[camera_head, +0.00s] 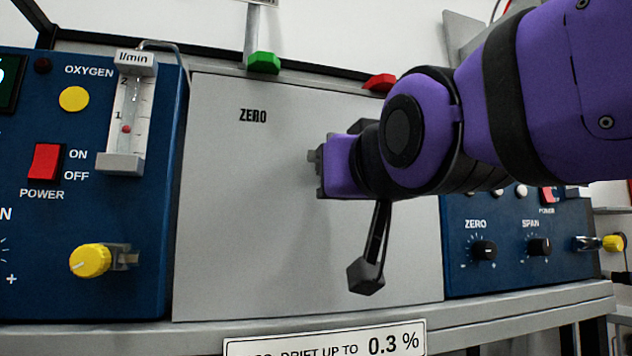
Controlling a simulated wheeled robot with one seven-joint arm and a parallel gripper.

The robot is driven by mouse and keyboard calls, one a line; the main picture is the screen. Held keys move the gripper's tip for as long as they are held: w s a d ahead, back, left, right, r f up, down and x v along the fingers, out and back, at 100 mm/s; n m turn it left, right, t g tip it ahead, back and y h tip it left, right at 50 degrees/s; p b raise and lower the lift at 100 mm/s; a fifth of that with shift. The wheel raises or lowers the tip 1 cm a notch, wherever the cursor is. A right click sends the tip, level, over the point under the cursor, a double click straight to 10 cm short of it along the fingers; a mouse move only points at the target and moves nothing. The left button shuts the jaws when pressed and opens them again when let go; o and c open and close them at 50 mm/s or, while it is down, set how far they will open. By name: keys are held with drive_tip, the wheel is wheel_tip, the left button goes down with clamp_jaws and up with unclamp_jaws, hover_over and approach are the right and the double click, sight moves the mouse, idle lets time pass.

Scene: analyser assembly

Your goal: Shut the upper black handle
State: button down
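A black lever (377,236) with a dark block at its lower end (366,277) hangs down, slightly slanted, in front of the grey panel (252,230) marked ZERO. Its upper end is hidden behind my purple wrist, so I cannot see what it joins to, nor tell for certain whether it is the black handle or a part of my gripper. My gripper (316,172) is at the middle of the panel, right of and below the ZERO label. Only some small grey parts show at its left end. The fingers' opening is hidden, and contact with the lever cannot be seen.
A green block (263,62) and a red block (380,82) sit at the panel's top edge. A blue oxygen unit (60,220) with a yellow knob (90,261) stands left; another blue unit (510,270) stands right. A grey shelf edge (500,306) runs below. The panel's left part is clear.

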drive_tip(key=shift+f, duration=0.1)
idle(0.3)
drive_tip(key=c, duration=1.1)
unclamp_jaws()
drive_tip(key=v, duration=1)
drive_tip(key=shift+s+d, duration=0.1)
drive_tip(key=shift+s, duration=0.3)
